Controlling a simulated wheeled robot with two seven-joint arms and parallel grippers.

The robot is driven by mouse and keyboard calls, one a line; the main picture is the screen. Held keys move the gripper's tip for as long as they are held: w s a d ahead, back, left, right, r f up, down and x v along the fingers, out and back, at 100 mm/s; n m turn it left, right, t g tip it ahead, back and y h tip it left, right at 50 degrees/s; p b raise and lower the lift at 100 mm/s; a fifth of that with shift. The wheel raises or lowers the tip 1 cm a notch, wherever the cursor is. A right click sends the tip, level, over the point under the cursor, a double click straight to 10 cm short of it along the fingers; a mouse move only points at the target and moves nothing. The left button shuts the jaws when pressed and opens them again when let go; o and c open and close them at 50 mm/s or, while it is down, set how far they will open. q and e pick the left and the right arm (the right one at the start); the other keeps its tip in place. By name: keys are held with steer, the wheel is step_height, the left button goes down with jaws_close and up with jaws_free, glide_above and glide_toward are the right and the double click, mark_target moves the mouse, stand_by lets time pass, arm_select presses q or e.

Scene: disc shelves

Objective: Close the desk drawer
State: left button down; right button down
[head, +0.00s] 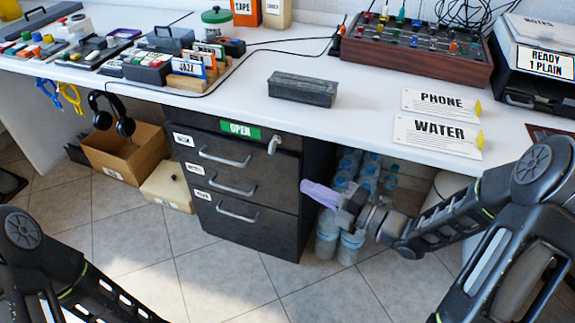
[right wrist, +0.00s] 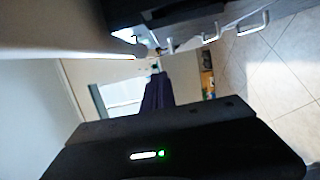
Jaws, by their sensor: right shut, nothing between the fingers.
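The desk drawer unit (head: 282,200) is dark grey and stands under the white desk, with three stacked drawers and silver handles. The top drawer (head: 238,153) has a green OPEN label above it and a silver lever at its right. My right gripper (head: 312,191), with pale purple fingers, is shut and empty beside the unit's right side. In the right wrist view its fingers (right wrist: 158,93) look dark, and drawer handles (right wrist: 253,22) show at the upper right. My left arm is at the lower left; its gripper is out of frame.
Water bottles (head: 350,245) stand under the desk behind my right gripper. A cardboard box (head: 125,155) and headphones (head: 112,115) are left of the unit. The tiled floor (head: 215,275) in front is clear. The desk (head: 350,125) overhangs.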

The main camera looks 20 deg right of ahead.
mark_target(283, 161)
steer(key=shift+w+a, duration=0.1)
steer(key=shift+a, duration=0.05)
steer(key=w+a, duration=0.1)
steer(key=w, duration=0.2)
steer(key=w+a+b, duration=0.1)
steer(key=w+a, duration=0.1)
steer(key=w, duration=0.1)
steer(key=w+a+b, duration=0.1)
steer(key=w, duration=0.3)
steer(key=shift+a+f, duration=0.1)
steer(key=shift+a, duration=0.15)
steer(key=shift+w+d, duration=0.3)
steer(key=shift+w, duration=0.1)
